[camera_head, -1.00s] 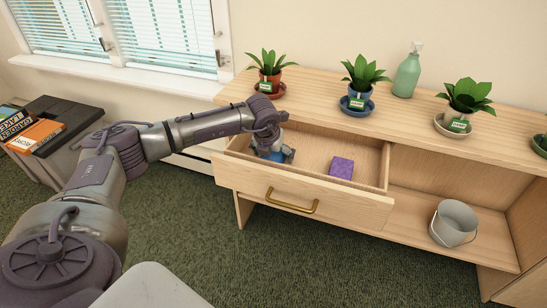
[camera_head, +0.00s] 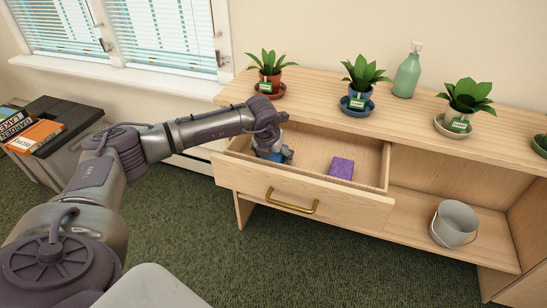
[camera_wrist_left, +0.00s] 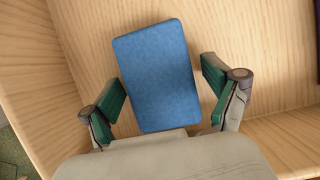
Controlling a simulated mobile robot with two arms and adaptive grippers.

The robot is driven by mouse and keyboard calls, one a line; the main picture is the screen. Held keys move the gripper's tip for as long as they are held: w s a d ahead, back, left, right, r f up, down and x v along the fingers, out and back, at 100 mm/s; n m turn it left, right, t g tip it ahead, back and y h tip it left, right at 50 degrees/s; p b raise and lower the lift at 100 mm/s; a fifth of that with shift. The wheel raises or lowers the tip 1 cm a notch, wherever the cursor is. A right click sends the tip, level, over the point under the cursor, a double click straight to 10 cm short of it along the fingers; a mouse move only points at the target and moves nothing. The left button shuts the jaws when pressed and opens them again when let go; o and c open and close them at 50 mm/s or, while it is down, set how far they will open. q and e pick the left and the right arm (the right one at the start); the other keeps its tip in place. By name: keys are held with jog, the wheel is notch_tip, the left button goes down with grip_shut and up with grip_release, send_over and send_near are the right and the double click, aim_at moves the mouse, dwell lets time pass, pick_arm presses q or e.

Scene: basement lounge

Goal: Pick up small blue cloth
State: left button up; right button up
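The small blue cloth (camera_head: 288,156) lies in the left end of the open drawer (camera_head: 285,184), partly hidden by my left gripper in the head view. In the left wrist view the cloth (camera_wrist_left: 160,88) is a flat blue block with rounded corners. My left gripper (camera_head: 277,153) is lowered into the drawer over it. In the wrist view the green-padded fingers of this gripper (camera_wrist_left: 160,80) stand open on either side of the cloth. A gap shows at the right finger; the left finger is very close to the cloth's edge. My right gripper is not in view.
A purple block (camera_head: 341,168) lies to the right in the drawer. The drawer walls stand close around the gripper. Above, the cabinet top (camera_head: 318,97) holds potted plants and a green bottle (camera_head: 407,76). A grey bucket (camera_head: 454,223) sits on the lower shelf.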

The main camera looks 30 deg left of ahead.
pick_arm(q)
jog(key=c, duration=0.8)
jog(key=shift+r, duration=0.15)
jog(key=shift+c, duration=0.2)
notch_tip(320, 180, up, 2)
jog(key=shift+w+p, duration=0.1)
jog(key=shift+p, duration=0.25)
notch_tip(320, 180, up, 8)
jog(key=shift+r, duration=0.15)
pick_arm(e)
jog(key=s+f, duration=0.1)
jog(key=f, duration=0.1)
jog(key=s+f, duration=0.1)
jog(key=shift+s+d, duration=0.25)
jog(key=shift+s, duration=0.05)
pick_arm(q)
jog(key=o, duration=0.5)
jog(key=c, duration=0.4)
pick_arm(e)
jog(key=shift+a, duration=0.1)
